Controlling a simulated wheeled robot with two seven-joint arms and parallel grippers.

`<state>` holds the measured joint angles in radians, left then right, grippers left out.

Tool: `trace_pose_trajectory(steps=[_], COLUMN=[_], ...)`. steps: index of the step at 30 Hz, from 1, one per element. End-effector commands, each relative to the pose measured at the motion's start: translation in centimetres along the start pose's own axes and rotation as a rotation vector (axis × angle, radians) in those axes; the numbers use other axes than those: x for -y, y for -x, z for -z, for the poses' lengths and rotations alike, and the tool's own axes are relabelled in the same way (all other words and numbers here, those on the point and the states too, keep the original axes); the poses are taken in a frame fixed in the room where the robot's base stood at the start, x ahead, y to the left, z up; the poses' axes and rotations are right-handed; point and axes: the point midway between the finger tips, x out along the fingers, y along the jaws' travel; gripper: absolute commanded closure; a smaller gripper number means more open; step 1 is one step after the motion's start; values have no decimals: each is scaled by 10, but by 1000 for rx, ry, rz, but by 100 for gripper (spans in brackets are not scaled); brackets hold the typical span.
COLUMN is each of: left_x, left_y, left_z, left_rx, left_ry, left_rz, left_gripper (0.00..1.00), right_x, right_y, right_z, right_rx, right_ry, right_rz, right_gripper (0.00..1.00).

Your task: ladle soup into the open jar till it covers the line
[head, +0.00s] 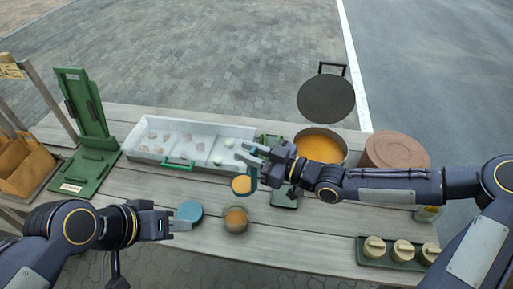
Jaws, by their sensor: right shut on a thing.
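The open jar (236,222) stands on the table with orange soup visible inside; I cannot make out its line. My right gripper (258,156) is shut on the ladle's handle, above the table between the white tray and the pot. The ladle's bowl (241,185) hangs just above and behind the jar's mouth, with orange soup in it. The pot (345,157) of orange soup (319,148) stands uncovered behind my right forearm. My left gripper (183,226) is at a blue round lid (188,210), left of the jar; its finger gap is unclear.
A white tray (140,152) with several small pieces lies behind the jar. A green stand (90,150) and a brown carrier (24,168) are at left. A dark disc (326,98) lies behind the pot, a brown round lid (397,148) right. A tray (375,262) holds cream pots.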

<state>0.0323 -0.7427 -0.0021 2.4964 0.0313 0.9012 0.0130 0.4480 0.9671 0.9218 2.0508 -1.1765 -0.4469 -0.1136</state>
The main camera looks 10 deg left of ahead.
Motion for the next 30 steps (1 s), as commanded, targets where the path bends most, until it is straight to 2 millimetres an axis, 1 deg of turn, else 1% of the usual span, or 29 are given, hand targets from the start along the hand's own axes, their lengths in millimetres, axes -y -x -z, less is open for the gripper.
trace_pose_trajectory(steps=[5,9,22,30], left_x=[1,4,11,20], left_y=[-3,-9,-24,-43], left_z=[-1,-5,-12,-22], left_rx=[0,0,0,0], left_ry=[0,0,0,0], left_rz=[0,0,0,0], left_gripper=[64,64,64,64], right_x=[14,13,12,27], right_y=[-6,-6,-6,-5], right_z=[-2,-14,-46,-45], right_rx=[-1,-1,-1,-2], right_ry=[1,-1,0,102], right_rz=[25,23,22,22], right_gripper=[100,100,100,100])
